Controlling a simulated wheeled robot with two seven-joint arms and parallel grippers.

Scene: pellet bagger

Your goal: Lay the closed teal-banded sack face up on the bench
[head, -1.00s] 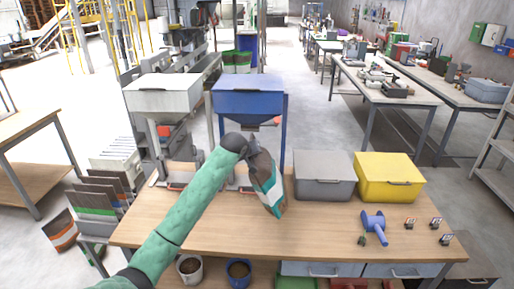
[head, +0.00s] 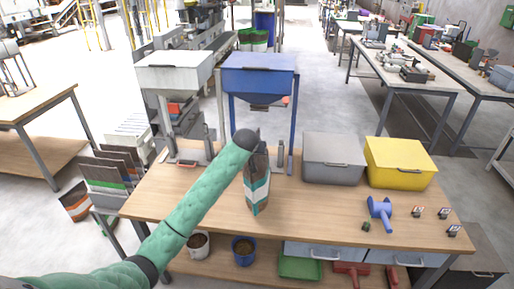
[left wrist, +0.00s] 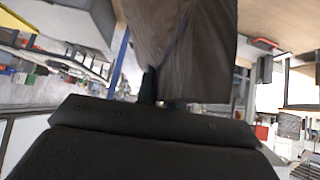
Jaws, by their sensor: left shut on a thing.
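The teal-banded sack (head: 257,187) is brown with teal and white bands. It hangs nearly upright over the middle of the wooden bench (head: 310,222), its lower end at or just above the top; I cannot tell if it touches. My left gripper (head: 252,142) is at its upper end, shut on it; the dark gripper body hides the sack's top in the head view. In the left wrist view the sack's plain brown side (left wrist: 185,50) fills the upper middle, with a dark finger (left wrist: 149,86) against it. My right gripper is not in view.
A grey bin (head: 333,158) and a yellow bin (head: 400,163) stand at the bench's back right. A blue tool (head: 380,209) and small tagged items lie at right. The blue hopper stand (head: 259,76) is behind. Bench front centre-right is clear. Other sacks (head: 110,170) stack at left.

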